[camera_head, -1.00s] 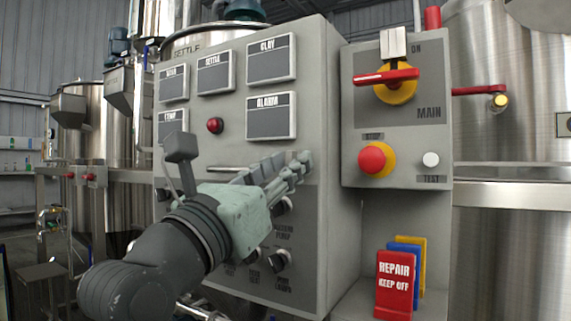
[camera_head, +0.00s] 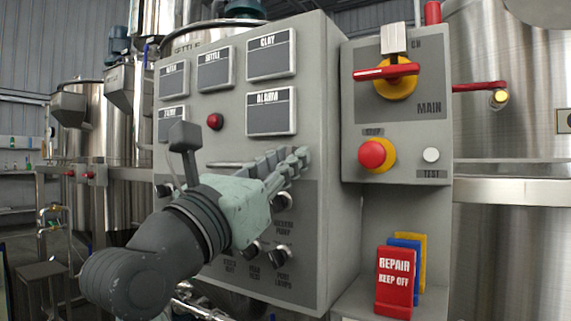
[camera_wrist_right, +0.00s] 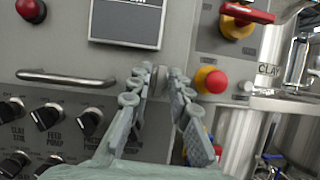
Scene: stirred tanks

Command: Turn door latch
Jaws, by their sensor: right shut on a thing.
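The grey control cabinet (camera_head: 318,240) stands in front of me with its flat door facing left of centre. My right gripper (camera_head: 297,158) reaches the right edge of this door in the head view, fingers pointing away from me. In the right wrist view the gripper (camera_wrist_right: 162,78) has its two ribbed fingers either side of a small grey latch (camera_wrist_right: 160,82) at the door's right edge. The fingers are closed on it. In the head view the fingers hide the latch. My left gripper is not in view.
A metal handle bar (camera_wrist_right: 66,78) and several black knobs (camera_wrist_right: 46,116) sit close left of the fingers. A box with a red-yellow main switch (camera_head: 388,76) and a red stop button (camera_head: 373,155) juts out at right. A red repair sign (camera_head: 394,282) stands below.

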